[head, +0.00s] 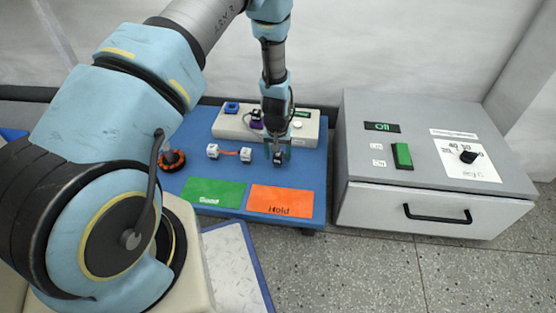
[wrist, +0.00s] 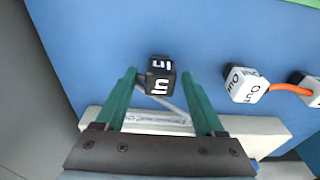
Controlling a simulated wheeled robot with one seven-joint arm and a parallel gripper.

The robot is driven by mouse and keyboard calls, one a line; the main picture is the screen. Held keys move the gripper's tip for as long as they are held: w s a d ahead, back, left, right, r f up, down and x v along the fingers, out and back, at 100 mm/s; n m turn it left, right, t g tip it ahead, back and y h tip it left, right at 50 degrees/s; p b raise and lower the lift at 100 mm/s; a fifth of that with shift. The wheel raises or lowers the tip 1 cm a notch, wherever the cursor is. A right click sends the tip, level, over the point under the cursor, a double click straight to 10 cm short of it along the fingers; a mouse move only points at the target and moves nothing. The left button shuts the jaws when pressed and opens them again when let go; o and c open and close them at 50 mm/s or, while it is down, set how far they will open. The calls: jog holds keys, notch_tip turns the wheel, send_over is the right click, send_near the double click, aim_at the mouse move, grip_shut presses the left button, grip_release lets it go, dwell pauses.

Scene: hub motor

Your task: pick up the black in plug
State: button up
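The black In plug (wrist: 161,80) is a small cube with white "In" lettering in the wrist view, with a thin grey cable running from it. It lies on the blue mat (head: 200,135). My gripper (wrist: 159,73) is open around it, one teal finger on each side with a visible gap to the plug on both sides. In the head view my gripper (head: 278,148) points down over the plug (head: 278,159), and the fingers partly cover it.
White Out plugs (head: 213,151) (head: 246,154) joined by an orange cable lie left of my gripper. A beige tester box (head: 230,124) stands behind. Green (head: 213,193) and orange (head: 285,201) cards lie in front. A grey control box (head: 370,150) is at right. A black-orange motor (head: 172,159) sits left.

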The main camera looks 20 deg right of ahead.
aim_at(278, 154)
grip_shut()
dwell(0.3)
jog(key=shift+r, duration=0.1)
notch_tip(278, 154, up, 12)
jog(key=p, duration=1.2)
jog(key=shift+r, duration=0.25)
